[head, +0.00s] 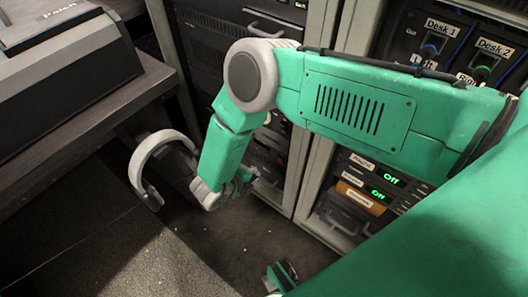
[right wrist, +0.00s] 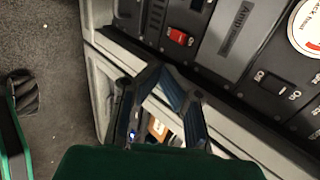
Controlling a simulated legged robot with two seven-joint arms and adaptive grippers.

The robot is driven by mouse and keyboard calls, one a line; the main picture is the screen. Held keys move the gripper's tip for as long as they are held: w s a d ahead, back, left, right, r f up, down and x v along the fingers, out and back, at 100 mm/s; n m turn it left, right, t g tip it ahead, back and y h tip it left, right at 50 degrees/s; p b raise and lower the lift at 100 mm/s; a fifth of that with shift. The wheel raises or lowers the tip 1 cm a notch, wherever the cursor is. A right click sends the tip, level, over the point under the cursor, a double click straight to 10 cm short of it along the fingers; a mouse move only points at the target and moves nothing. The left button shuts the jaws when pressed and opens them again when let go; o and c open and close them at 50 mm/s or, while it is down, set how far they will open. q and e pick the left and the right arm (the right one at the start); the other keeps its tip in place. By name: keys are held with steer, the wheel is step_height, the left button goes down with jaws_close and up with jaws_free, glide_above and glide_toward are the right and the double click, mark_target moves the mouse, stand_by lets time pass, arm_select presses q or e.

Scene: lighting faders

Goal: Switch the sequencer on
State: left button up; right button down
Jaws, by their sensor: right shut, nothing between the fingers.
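My right gripper (head: 243,176) is shut and empty, low in front of the left equipment rack, at the end of my green arm. In the right wrist view its fingers (right wrist: 168,80) meet in front of a rack edge, apart from the switches as far as I can tell. A red rocker switch (right wrist: 180,37) shows on a dark panel beyond the fingertips. A dark switch marked "On" (right wrist: 272,84) is to its right. I cannot read which unit is the sequencer. Two green displays, upper (head: 391,178) and lower (head: 378,195), read "Off" in the right rack. My left gripper is out of view.
A grey console (head: 65,65) sits on the desk. Desk 1 (head: 433,45) and Desk 2 (head: 487,60) controls are at upper right. Dark floor (head: 150,260) is open in front.

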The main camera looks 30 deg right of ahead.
steer(key=shift+a, duration=0.15)
steer(key=b, duration=0.5)
glide_toward(280, 161)
steer(key=x, duration=0.6)
steer(key=shift+a+f, duration=0.3)
steer(key=shift+f, duration=0.15)
steer(key=shift+w+d+r, duration=0.1)
steer(key=shift+d, duration=0.35)
